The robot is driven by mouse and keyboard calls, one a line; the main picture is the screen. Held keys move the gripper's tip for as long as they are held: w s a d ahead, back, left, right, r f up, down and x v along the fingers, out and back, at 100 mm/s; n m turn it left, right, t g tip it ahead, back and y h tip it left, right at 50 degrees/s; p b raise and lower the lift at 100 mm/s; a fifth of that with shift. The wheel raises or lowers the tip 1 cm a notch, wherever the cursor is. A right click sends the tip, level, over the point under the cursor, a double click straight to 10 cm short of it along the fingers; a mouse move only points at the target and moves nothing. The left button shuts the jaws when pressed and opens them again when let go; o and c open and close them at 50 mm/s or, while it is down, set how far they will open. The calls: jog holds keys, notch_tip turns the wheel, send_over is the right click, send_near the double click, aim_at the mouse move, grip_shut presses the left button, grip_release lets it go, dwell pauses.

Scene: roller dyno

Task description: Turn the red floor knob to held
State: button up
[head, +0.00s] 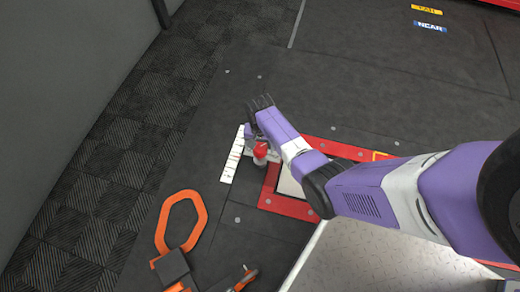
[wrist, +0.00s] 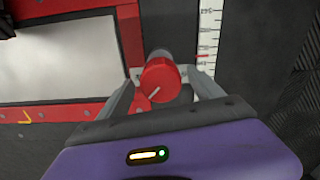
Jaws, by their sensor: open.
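The red floor knob (wrist: 162,78) shows in the wrist view as a red cylinder with a white pointer line on its face, slanting up to the right. It also shows in the head view (head: 260,152), beside the white scale strip (head: 232,158). My gripper (wrist: 164,76) is open, with one finger on each side of the knob. I cannot tell whether either finger touches it. The scale strip (wrist: 208,38) has black marks and one red mark. The knob's lower part and base are partly hidden.
A red frame (head: 290,208) around a pale plate lies right of the knob. An orange ring-shaped handle (head: 163,222) and another orange-tipped item (head: 246,277) lie nearer. A grey wall (head: 70,80) stands at left. Dark floor beyond the knob is mostly clear.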

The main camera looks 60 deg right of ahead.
jog(key=shift+f+b, duration=0.35)
jog(key=shift+f, duration=0.6)
jog(key=c, duration=1.4)
